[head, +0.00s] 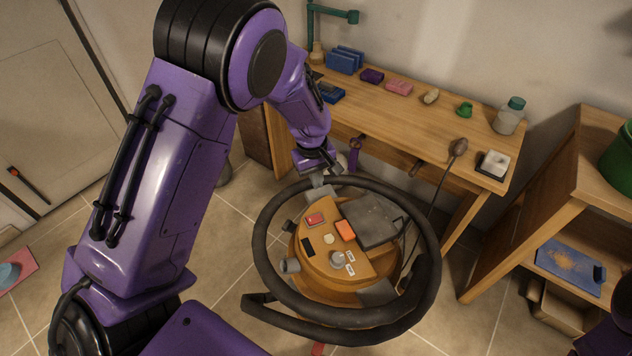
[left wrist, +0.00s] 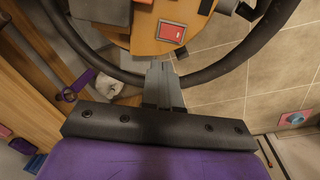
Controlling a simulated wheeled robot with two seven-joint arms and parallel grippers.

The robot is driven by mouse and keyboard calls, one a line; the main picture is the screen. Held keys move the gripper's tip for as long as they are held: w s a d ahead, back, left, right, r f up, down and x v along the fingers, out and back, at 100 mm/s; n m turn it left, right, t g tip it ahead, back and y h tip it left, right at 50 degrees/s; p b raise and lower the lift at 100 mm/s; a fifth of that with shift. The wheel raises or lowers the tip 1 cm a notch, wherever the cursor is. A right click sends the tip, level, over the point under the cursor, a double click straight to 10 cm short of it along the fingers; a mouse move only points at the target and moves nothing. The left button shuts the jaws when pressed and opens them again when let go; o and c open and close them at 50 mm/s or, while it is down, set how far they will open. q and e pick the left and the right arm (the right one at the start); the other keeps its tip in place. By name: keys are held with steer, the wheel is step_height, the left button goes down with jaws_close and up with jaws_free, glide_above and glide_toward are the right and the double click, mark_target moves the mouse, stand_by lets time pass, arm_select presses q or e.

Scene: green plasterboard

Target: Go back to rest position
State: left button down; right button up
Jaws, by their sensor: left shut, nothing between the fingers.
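My left gripper (head: 318,178) hangs at the end of my purple left arm, which comes in from the left. Its fingers are shut with nothing between them. My right gripper is not in view; only a dark purple piece, which may be my right arm, shows at the lower right corner.
A wooden workbench (head: 420,118) stands behind, with blue boxes (head: 345,60), a jar (head: 509,116) and a white block (head: 493,164) on it. A wooden shelf (head: 540,198) holding a blue tray (head: 570,268) stands at the right.

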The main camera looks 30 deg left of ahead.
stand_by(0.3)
arm_select(q)
steer(key=w+a+f+t+y, duration=0.1)
steer(key=w+a+t+y, duration=0.1)
steer(key=w+a+t, duration=0.15)
steer(key=s+a+f+m+t+y, duration=0.1)
steer(key=s+f+m+t+y, duration=0.15)
steer(key=s+f, duration=0.65)
steer(key=s+f+g, duration=0.1)
steer(key=s+f, duration=0.2)
steer(key=s, duration=0.5)
steer(key=s+d+f+m+g, duration=0.1)
steer(key=s+f, duration=0.2)
steer(key=s, duration=0.5)
steer(key=s+d+f+g, duration=0.1)
steer(key=s+f, duration=0.2)
steer(key=s, duration=0.5)
steer(key=shift+s+d+f+g, duration=0.2)
steer(key=shift+s+f+g, duration=0.1)
steer(key=shift+s, duration=0.1)
steer(key=shift+r+m+h, duration=0.1)
steer(key=shift+m+h, duration=0.15)
steer(key=c, duration=1.8)
jaws_free()
